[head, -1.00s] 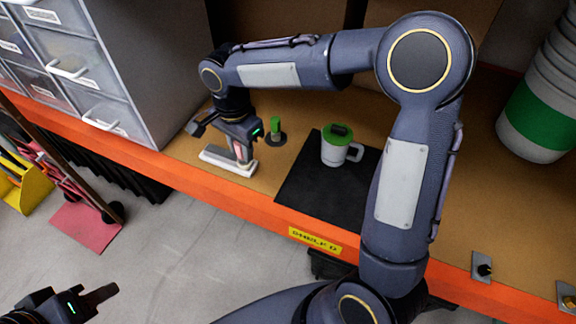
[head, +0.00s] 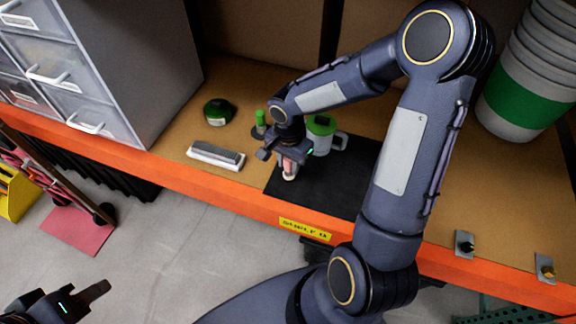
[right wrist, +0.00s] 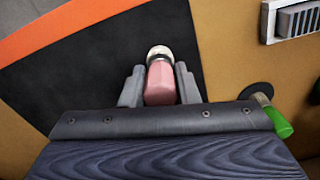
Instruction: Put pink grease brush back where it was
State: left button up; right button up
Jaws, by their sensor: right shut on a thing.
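The pink grease brush (right wrist: 160,82) is between the fingers of my right gripper (right wrist: 160,88), which is shut on it. In the head view the brush (head: 289,167) hangs below the right gripper (head: 286,160), over the left part of the black mat (head: 320,200). I cannot tell whether its lower end touches the mat. My left gripper (head: 92,295) is at the bottom left, over the floor; its fingers are only partly clear.
A white-and-green mug (head: 322,136) stands on the mat, close behind the right gripper. To the left are a grey block on a white tray (head: 216,156), a dark green round item (head: 219,111) and a green-topped item on a dark disc (head: 260,122). Stacked buckets (head: 525,95) stand right.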

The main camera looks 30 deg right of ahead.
notch_tip(320, 180, down, 2)
jog(key=shift+f, duration=0.25)
jog(key=o, duration=1)
jog(key=shift+o, duration=0.2)
notch_tip(320, 180, up, 11)
jog(key=shift+w, duration=0.1)
jog(key=shift+r, duration=0.65)
jog(key=s+a+r+n+t+y, duration=0.2)
jog(key=s+n, duration=0.3)
jog(key=s, duration=0.3)
jog(key=s+a+r+n+t+y, duration=0.1)
jog(key=s+a+r+n+t, duration=0.1)
jog(key=s+n, duration=0.4)
jog(key=s+r+t, duration=0.1)
jog(key=s+r, duration=0.1)
jog(key=s, duration=0.1)
jog(key=shift+r+t+y, duration=0.15)
jog(key=shift+t+y, duration=0.15)
jog(key=shift+y, duration=0.1)
